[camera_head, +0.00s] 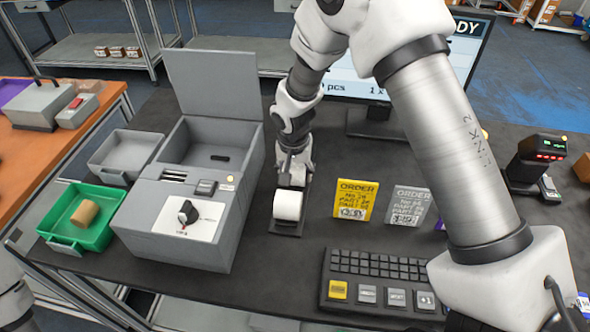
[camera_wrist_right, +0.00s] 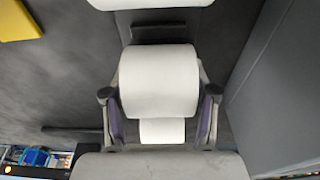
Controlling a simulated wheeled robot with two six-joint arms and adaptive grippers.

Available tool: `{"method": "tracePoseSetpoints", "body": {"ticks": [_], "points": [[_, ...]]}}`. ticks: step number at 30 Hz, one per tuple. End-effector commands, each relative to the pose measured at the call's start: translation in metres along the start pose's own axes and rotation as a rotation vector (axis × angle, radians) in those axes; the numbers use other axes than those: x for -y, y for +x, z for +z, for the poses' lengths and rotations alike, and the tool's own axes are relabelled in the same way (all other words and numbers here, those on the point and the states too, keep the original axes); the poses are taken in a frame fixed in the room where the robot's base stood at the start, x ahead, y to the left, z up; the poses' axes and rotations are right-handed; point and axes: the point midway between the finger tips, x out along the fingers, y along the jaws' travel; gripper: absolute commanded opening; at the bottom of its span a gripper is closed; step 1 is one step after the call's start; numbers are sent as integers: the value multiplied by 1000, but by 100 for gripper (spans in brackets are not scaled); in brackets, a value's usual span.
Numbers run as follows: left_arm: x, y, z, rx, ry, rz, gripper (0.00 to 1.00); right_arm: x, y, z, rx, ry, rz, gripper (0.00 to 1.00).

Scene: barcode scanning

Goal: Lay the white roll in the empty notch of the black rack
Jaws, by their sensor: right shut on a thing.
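My right gripper (camera_head: 293,178) reaches down from behind at the black rack (camera_head: 286,229), beside the grey machine. In the right wrist view its fingers (camera_wrist_right: 160,108) are shut on the sides of a white roll (camera_wrist_right: 158,78). A second white roll (camera_wrist_right: 162,131) shows beyond it, and a white surface shows at the top edge. In the head view one white roll (camera_head: 288,205) shows at the near end of the rack; I cannot tell whether it is the held one. The notches are mostly hidden. A dark slot (camera_wrist_right: 158,33) shows above the held roll.
The grey machine (camera_head: 185,222) with its raised lid stands close left of the rack. A yellow order card (camera_head: 353,198) and a grey card (camera_head: 408,205) stand to the right. A keypad (camera_head: 375,278) lies in front.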

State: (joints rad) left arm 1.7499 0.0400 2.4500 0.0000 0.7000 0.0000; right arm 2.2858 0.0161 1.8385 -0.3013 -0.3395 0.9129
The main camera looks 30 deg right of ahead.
Motion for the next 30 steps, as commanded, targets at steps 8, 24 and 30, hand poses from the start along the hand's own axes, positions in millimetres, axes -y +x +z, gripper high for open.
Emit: {"method": "tracePoseSetpoints", "body": {"ticks": [8, 24, 30], "points": [[0, -1, 0, 0, 0, 0, 23, 0, -1, 0, 0, 0, 0, 87], [0, -1, 0, 0, 0, 0, 23, 1, -34, -1, -4, 0, -2, 87], [0, -1, 0, 0, 0, 0, 23, 0, -86, -1, -4, -1, -2, 87]]}}
